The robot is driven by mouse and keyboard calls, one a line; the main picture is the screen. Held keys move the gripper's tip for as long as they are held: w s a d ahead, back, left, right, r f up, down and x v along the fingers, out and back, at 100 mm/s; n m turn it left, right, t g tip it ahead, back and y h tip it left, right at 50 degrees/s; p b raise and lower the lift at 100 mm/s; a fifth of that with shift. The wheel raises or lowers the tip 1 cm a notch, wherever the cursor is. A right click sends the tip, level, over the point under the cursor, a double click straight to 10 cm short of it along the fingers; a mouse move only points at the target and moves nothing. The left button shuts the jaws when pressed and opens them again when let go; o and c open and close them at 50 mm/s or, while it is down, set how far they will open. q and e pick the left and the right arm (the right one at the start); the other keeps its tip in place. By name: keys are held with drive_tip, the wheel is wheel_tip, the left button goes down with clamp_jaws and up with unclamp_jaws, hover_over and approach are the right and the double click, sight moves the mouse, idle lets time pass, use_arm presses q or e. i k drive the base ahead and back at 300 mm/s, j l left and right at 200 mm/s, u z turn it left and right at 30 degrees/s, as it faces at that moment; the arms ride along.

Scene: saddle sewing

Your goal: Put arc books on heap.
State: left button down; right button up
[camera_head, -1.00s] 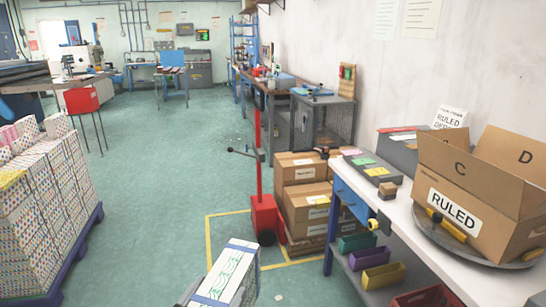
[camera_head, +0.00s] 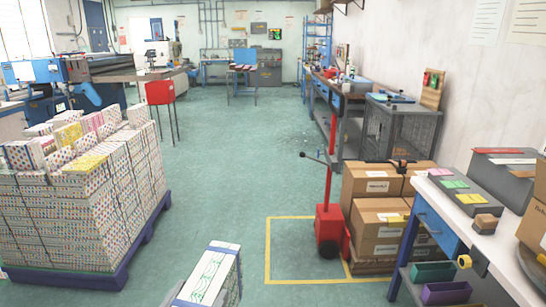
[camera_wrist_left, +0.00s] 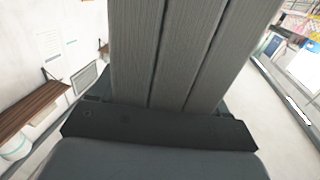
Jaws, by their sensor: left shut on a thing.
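A block of books with a green arc pattern on its white top face and blue bands at its ends, the arc books (camera_head: 217,272), shows at the bottom middle of the head view. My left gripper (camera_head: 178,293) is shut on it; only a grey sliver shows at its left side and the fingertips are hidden. My right gripper is not in view.
Open green floor (camera_head: 215,180) lies between the heap and a red lifting truck (camera_head: 329,225). A white-topped bench (camera_head: 480,225) stands at right.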

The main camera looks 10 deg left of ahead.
sight(101, 150)
drive_tip(key=i+j+u, duration=0.2)
drive_tip(key=u, duration=0.2)
drive_tip(key=i+j+u, duration=0.15)
drive_tip(key=u, duration=0.3)
drive_tip(key=i+u, duration=0.25)
drive_tip(key=u, duration=0.15)
drive_tip(key=i+j+u, duration=0.1)
drive_tip(key=i+u, duration=0.35)
drive_tip(key=i, duration=0.8)
drive_tip(key=i+j+z, duration=0.15)
drive_tip(key=i+z, duration=0.15)
drive_tip(key=i, duration=0.3)
drive_tip(key=i+j+z, duration=0.2)
drive_tip(key=i+z, duration=0.15)
drive_tip(key=i+j+z, duration=0.35)
drive_tip(key=i, duration=0.15)
drive_tip(key=i+j+z, duration=0.35)
